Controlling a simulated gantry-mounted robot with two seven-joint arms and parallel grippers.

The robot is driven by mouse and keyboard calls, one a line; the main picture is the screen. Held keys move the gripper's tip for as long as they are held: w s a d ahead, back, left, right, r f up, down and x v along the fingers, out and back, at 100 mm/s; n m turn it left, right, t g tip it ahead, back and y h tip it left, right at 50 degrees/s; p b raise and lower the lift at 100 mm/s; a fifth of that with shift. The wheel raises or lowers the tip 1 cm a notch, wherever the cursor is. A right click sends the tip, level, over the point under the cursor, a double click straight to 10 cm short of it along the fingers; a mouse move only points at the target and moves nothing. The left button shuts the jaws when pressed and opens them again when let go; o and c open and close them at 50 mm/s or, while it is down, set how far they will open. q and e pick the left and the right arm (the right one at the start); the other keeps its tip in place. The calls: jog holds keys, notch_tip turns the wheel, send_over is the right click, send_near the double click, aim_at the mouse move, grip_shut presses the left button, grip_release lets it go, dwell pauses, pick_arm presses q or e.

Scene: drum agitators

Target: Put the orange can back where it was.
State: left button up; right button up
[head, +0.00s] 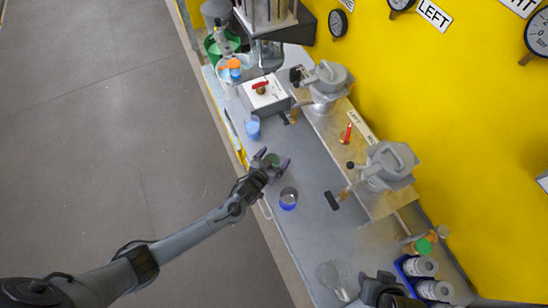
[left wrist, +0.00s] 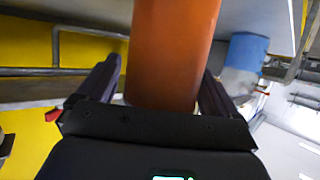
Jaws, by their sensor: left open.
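The orange can (left wrist: 170,55) fills the middle of the left wrist view, upright between the two dark fingers of my left gripper (left wrist: 160,80). The fingers stand apart on either side of it; whether they touch it I cannot tell. In the head view my left gripper (head: 274,161) is over the front edge of the grey bench, with a greenish round top (head: 271,158) between its fingers; the can's orange side is hidden there. My right gripper (head: 382,290) is at the bottom edge, partly cut off, and its fingers are unclear.
A dark blue cup (head: 288,198) stands close to the right of my left gripper. A light blue can (head: 252,128) stands farther back on the bench. Grey machines (head: 390,165) with handles line the wall side. A clear glass (head: 329,273) and a blue crate (head: 405,271) with cans are near my right gripper.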

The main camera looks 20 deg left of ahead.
pick_arm(q)
jog(key=shift+s+r, duration=0.1)
jog(key=shift+r, duration=0.1)
jog(key=shift+s+r, duration=0.15)
jog(key=shift+s, duration=0.15)
jog(key=s+a+r+g, duration=0.1)
jog(key=s+r+g, duration=0.2)
jog(key=s, duration=0.6)
jog(key=s+a+r+g+y+p, duration=0.1)
jog(key=s+a+r+g, duration=0.1)
jog(key=s+r, duration=0.4)
jog(key=s+a+r+g, duration=0.2)
jog(key=s+r+g, duration=0.2)
jog(key=s, duration=0.8)
jog(key=shift+s+r+m+g, duration=0.3)
jog(key=shift+r+g, duration=0.1)
jog(key=shift+r, duration=0.25)
jog(key=shift+p, duration=0.3)
notch_tip(320, 180, up, 18)
jog(key=p, duration=1.8)
jog(key=shift+r, duration=0.2)
